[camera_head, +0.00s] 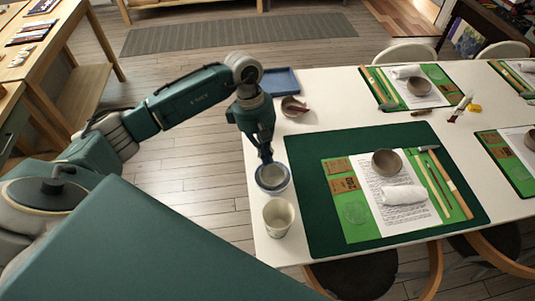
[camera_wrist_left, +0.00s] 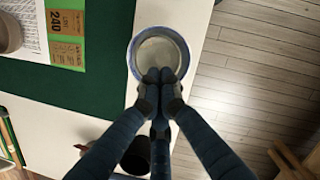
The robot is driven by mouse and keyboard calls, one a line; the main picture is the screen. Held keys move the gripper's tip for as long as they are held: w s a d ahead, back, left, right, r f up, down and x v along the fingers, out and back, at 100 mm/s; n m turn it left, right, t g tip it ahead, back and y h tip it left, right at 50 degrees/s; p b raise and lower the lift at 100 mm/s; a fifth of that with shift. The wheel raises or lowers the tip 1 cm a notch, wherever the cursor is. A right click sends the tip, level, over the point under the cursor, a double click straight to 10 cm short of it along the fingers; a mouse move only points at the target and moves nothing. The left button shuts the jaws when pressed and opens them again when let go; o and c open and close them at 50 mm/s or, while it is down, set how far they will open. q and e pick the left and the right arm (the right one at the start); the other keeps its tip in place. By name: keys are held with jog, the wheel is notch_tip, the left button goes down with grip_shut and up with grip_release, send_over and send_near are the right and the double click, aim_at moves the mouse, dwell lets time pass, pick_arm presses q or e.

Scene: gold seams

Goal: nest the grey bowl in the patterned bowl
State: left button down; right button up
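A round bowl with a blue-grey rim and a pale grey inside (camera_head: 272,178) is at the table's left edge. It also shows in the left wrist view (camera_wrist_left: 158,49). I cannot tell whether this is one bowl or the grey bowl inside the patterned one. My left gripper (camera_head: 266,160) points down at its far rim in the head view. In the left wrist view its fingertips (camera_wrist_left: 160,75) are together, overlapping the near side of the bowl. I see nothing clearly pinched between them. A grey-brown bowl (camera_head: 387,162) sits on the paper sheet. My right gripper is out of view.
A pale cup (camera_head: 278,216) stands close in front of the bowl. The green mat (camera_head: 310,210) lies to its right, with a rolled white cloth (camera_head: 404,195) and tools. A small brown bowl (camera_head: 294,106) and a blue tray (camera_head: 280,82) are farther back.

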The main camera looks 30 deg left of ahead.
aim_at(278, 182)
pick_arm(q)
jog(key=p+x, duration=0.1)
jog(key=x, duration=0.5)
jog(key=shift+d+f+p, duration=0.1)
jog(key=shift+f+p, duration=0.25)
jog(key=shift+f, duration=0.35)
jog(key=shift+s+d+f+b, duration=0.1)
jog(key=shift+s+d+b, duration=0.15)
jog(key=shift+d+b, duration=0.65)
jog(key=shift+d, duration=0.2)
jog(key=shift+p, duration=0.3)
jog(key=shift+r, duration=0.2)
